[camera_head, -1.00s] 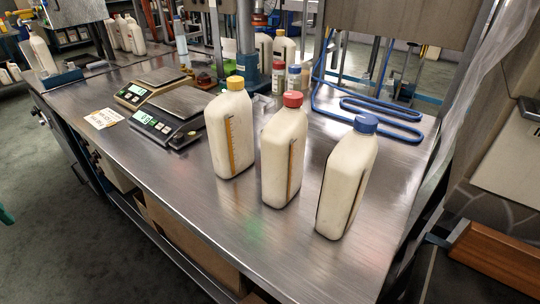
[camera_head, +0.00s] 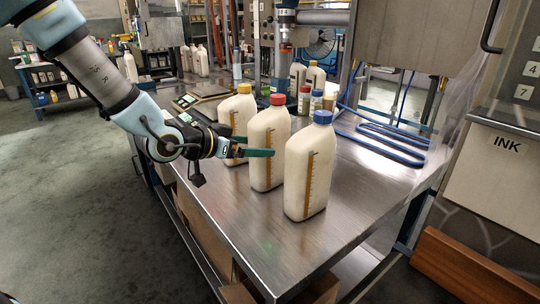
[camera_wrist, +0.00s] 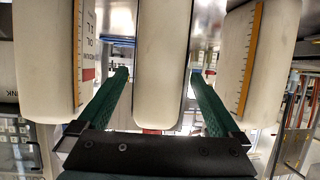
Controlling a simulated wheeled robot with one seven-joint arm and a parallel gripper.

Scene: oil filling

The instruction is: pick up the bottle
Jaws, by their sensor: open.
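Three cream bottles with side scales stand upright in a row on the metal table in the head view. They are yellow-capped (camera_head: 229,120), red-capped (camera_head: 266,175) and blue-capped (camera_head: 299,170). My gripper (camera_head: 259,147) reaches in from the left at the red-capped bottle, with its green fingers open. One finger crosses the near side of that bottle; the other is partly hidden behind it. In the wrist view, the middle bottle (camera_wrist: 164,60) shows between my open fingers (camera_wrist: 160,75), with gaps on both sides and red at its lower end. I cannot tell whether anything touches.
The metal table (camera_head: 255,235) is bare in front of the bottles. Scales (camera_head: 205,108) stand behind my gripper. The neighbouring bottles flank my fingers closely.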

